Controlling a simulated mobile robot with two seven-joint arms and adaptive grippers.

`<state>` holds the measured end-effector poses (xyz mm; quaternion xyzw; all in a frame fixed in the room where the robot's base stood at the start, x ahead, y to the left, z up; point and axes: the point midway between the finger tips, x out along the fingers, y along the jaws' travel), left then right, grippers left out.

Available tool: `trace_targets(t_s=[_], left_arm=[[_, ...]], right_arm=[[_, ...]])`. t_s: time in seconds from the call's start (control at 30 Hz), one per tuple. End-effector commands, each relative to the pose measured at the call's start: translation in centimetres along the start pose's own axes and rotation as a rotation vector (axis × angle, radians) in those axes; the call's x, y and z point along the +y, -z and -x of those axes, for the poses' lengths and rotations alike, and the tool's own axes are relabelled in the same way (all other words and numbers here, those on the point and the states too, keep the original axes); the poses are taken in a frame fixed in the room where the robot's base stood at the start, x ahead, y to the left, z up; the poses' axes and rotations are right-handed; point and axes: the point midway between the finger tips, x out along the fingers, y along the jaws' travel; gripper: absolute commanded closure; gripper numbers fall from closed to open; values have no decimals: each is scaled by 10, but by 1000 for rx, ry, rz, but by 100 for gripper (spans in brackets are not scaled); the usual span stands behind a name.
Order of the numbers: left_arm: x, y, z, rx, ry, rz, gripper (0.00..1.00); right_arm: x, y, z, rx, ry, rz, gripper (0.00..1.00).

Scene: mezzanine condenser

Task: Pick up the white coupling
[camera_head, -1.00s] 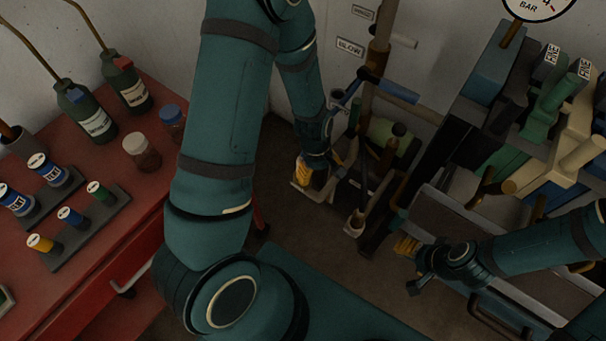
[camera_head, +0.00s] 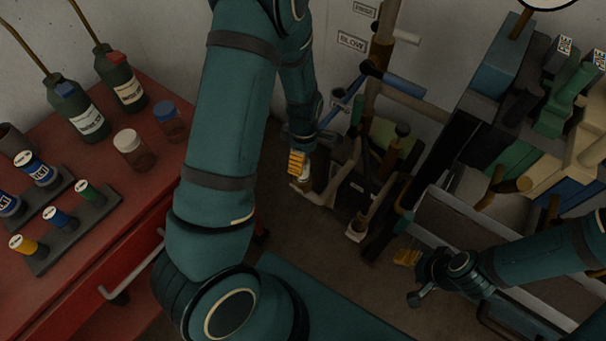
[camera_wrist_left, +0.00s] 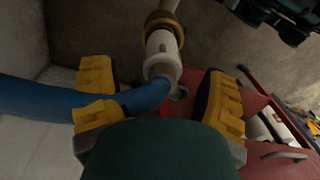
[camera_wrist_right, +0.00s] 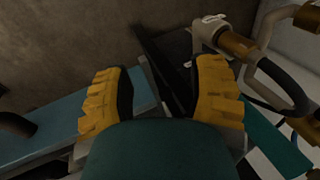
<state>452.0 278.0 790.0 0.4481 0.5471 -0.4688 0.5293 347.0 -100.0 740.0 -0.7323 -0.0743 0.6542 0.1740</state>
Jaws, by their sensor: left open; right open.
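The white coupling (camera_wrist_left: 162,55) is a short pale cylinder below a brass-coloured ring on a pipe in the left wrist view. It lies ahead of my left gripper (camera_wrist_left: 160,98), near the middle of the gap between the yellow finger pads. The gripper is open, with nothing between its pads that I can confirm as held. In the head view my left gripper (camera_head: 297,163) is low by the pipework, and the coupling is not clear there. My right gripper (camera_head: 408,257) is open and empty beside the grey box at right; its pads also show in the right wrist view (camera_wrist_right: 162,95).
A blue hose (camera_wrist_left: 40,100) crosses beside the left finger pad. Pipes with a blue handle (camera_head: 392,80) rise near the wall. A red cart (camera_head: 110,210) with bottles and jars stands at left. Boxes and blocks (camera_head: 545,120) crowd the right. Some floor is bare between.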

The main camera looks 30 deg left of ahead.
Motion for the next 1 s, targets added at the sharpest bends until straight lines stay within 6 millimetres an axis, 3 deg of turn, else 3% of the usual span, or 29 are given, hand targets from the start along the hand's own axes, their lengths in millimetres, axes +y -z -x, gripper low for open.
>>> trace_targets(t_s=[0.27, 0.53, 0.8, 0.87, 1.0], left_arm=[[-1, 0, -17, 0, 2, -1, 25], [-2, -2, -55, 0, 1, -1, 25], [-2, -2, -58, 0, -1, -1, 25], [-2, -2, -57, 0, -1, -1, 42], [-2, -2, -57, 0, -1, -1, 91]], right_arm=[[2, 1, -6, 3, 0, 0, 43], [6, 2, -18, 9, 0, 1, 43], [6, 2, -17, 10, 0, 1, 43], [6, 2, -17, 10, 0, 1, 43], [6, 2, -17, 10, 0, 1, 43]])
